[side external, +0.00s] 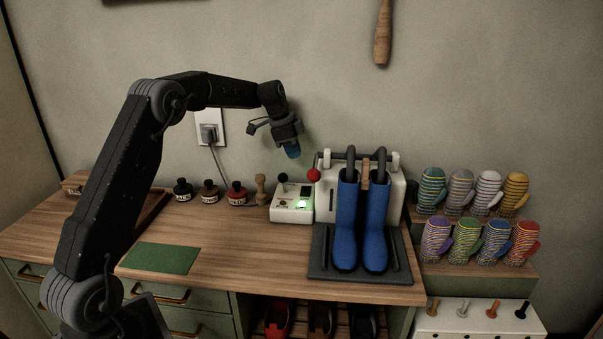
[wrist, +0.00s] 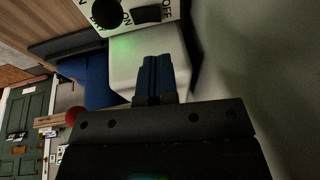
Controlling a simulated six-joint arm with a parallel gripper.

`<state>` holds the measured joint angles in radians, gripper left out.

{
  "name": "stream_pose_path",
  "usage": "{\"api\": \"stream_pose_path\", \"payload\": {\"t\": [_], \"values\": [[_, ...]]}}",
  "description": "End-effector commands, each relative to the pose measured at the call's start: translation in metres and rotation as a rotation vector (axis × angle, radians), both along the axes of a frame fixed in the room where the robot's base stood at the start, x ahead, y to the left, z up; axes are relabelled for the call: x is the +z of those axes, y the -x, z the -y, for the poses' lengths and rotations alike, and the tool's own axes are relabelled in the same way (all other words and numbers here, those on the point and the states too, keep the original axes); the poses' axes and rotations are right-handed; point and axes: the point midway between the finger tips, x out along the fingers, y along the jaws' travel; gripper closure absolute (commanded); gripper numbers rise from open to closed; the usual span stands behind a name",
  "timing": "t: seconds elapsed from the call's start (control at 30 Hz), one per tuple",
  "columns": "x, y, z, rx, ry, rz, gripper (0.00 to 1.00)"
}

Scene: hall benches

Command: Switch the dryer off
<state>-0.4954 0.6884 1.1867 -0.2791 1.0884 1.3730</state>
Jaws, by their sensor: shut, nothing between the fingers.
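The dryer (side external: 390,190) is a white unit with dark tubes, and a pair of blue boots (side external: 346,225) hangs on it. Its white control box (side external: 291,214) stands at its left with a lit green light (side external: 302,204). In the wrist view the control panel (wrist: 84,40) is at the top, with a black round knob (wrist: 105,12), a dark switch (wrist: 147,13) and ON and OFF lettering. A red ball (side external: 314,175) sits on the dryer's left side. My gripper (side external: 293,152) is shut and empty, its blue fingers (wrist: 156,66) above the control box, apart from it.
Several knitted mittens (side external: 461,240) stand at right. A green mat (side external: 160,258) lies front left.

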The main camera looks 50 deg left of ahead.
Motion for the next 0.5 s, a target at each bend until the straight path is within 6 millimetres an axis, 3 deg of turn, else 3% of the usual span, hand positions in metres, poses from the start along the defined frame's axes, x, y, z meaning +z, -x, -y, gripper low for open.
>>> {"api": "stream_pose_path", "payload": {"t": [0.5], "values": [[-0.076,-0.022,0.011,-0.003,0.001,-0.002,1.0]]}}
